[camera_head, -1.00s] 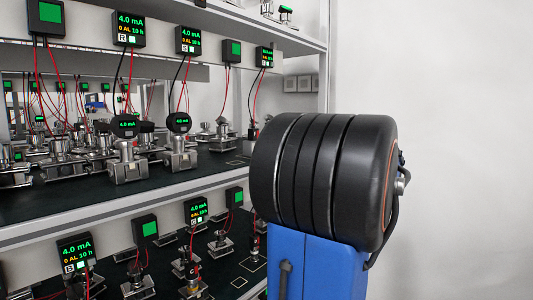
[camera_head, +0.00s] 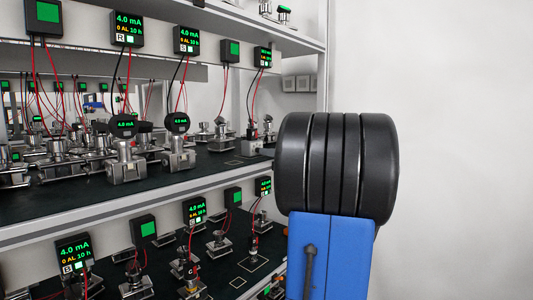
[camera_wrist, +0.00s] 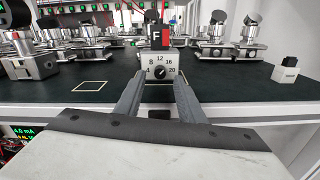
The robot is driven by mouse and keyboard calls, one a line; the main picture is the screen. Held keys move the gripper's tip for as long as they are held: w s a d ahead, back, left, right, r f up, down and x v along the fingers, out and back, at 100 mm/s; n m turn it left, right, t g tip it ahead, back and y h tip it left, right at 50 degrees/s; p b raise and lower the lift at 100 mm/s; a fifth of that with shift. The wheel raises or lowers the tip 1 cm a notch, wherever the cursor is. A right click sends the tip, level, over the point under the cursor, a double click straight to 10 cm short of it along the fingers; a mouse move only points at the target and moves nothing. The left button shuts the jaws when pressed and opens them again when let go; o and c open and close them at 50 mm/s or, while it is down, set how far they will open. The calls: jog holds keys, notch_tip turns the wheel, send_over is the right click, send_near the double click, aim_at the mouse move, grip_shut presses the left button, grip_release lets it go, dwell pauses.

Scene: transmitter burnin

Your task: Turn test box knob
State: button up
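The test box (camera_wrist: 162,58) is a light grey box with the numbers 4, 8, 12, 16 and 20 on its face, standing at the shelf's front edge in the wrist view. Its round black knob (camera_wrist: 160,73) faces me; its pointer is too small to read surely. A black plug with a red F label (camera_wrist: 161,36) sits on top. My gripper (camera_wrist: 160,83) is open, its two grey fingers reaching towards the box, one on either side of the knob's line. I cannot tell whether they touch the box. In the head view my arm hides the gripper.
Several metal transmitters (camera_wrist: 217,42) stand on the dark shelf mat (camera_wrist: 110,84) behind and beside the box. An empty outlined square (camera_wrist: 90,86) lies left of the box. The head view shows the stacked rack shelves (camera_head: 120,203).

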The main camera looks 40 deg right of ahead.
jog(key=shift+w+a, duration=0.1)
jog(key=shift+w, duration=1.25)
grip_shut()
jog(key=shift+n, duration=2.3)
grip_release()
